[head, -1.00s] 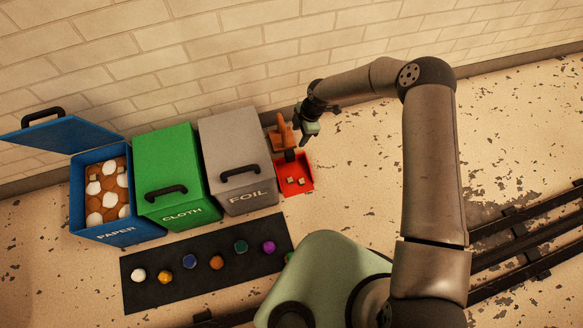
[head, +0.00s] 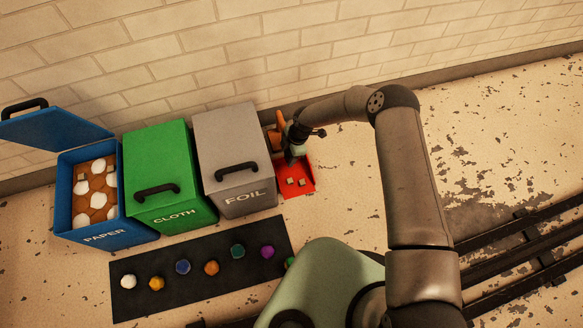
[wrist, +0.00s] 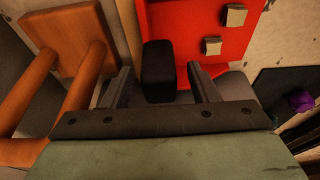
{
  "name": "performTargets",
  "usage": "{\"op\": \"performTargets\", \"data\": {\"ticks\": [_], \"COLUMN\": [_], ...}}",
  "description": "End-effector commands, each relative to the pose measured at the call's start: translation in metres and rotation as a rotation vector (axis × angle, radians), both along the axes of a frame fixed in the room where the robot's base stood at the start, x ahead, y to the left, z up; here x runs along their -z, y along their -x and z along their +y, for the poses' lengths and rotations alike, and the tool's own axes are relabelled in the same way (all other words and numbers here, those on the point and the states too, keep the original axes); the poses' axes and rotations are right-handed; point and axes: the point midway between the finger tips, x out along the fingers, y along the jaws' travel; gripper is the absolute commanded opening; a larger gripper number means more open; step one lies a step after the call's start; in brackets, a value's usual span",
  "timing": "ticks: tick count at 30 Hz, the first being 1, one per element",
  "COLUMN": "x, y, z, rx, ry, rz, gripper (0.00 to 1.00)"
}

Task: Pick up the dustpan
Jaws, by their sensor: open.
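The red dustpan (head: 300,184) lies on the floor just right of the foil bin, with small pale cubes on it. In the wrist view its red pan (wrist: 190,35) is at the top and its black handle (wrist: 158,62) points back toward me. My gripper (wrist: 160,84) is open, with one finger on each side of the handle and a visible gap to both. In the head view my gripper (head: 292,156) is at the pan's back edge and hides the handle.
An orange wooden object (wrist: 75,45) stands close to the left finger. The grey foil bin (head: 237,150) is close on the left, beside the green cloth bin (head: 165,170) and open blue paper bin (head: 85,235). A dark mat (head: 200,290) holds several coloured balls. Floor to the right is clear.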

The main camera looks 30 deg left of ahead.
Motion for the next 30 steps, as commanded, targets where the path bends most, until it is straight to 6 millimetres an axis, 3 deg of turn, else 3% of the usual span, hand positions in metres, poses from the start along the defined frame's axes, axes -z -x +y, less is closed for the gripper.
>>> {"op": "performTargets", "data": {"ticks": [1, 8, 14, 23, 30], "x": [0.007, 0.007, 0.007, 0.005, -0.009], "y": [0.001, 0.001, 0.001, 0.001, 0.0], "z": [0.001, 0.001, 0.001, 0.001, -0.003], "rx": [0.0, 0.0, 0.0, 0.0, 0.0], "ry": [0.0, 0.0, 0.0, -0.001, 0.0], "rz": [0.0, -0.001, 0.0, -0.001, -0.001], "gripper": [0.54, 0.54, 0.01, 0.0, 0.0]}}
